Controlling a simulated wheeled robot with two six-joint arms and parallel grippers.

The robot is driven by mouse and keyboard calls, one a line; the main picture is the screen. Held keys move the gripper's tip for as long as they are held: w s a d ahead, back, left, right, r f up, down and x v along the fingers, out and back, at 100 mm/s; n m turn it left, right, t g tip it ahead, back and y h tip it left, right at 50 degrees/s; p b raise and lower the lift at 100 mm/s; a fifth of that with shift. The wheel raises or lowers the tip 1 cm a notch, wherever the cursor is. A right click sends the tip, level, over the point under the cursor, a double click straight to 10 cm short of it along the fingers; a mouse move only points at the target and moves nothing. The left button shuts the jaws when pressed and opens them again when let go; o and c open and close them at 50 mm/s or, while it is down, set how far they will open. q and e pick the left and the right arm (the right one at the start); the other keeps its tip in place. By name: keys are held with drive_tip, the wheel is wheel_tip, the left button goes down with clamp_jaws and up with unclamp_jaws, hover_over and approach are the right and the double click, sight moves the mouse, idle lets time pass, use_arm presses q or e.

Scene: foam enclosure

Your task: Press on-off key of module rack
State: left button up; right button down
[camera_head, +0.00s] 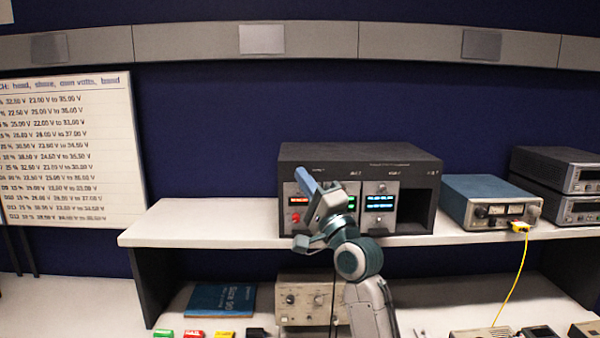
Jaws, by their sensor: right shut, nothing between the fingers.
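The module rack (360,155) is a dark box on the white shelf. A left module partly shows, with an orange-red display (298,201) and a small red round key (295,218) below it. A second module (381,203) has lit blue-green displays and a knob; the bay to its right is dark and empty. My right gripper (304,177) is shut and empty in front of the left module, its blue tip pointing up and left. My gripper and wrist hide much of that module. Whether the tip touches the rack, I cannot tell. My left gripper is not in view.
A blue instrument (480,203) with a yellow cable and stacked grey units (565,190) stand right of the rack. The shelf (190,222) is clear on the left. Below are a beige instrument (302,298), a blue book (220,303) and small coloured items.

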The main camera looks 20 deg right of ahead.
drive_tip(key=shift+w, duration=0.1)
idle(0.6)
drive_tip(key=shift+w+d, duration=0.1)
drive_tip(key=shift+w, duration=0.35)
idle(0.4)
drive_tip(key=shift+s+p, duration=0.35)
drive_tip(key=shift+s, duration=0.25)
drive_tip(key=s+a+p, duration=0.2)
drive_tip(key=s+p, duration=0.1)
drive_tip(key=s, duration=0.2)
drive_tip(key=shift+s, duration=0.35)
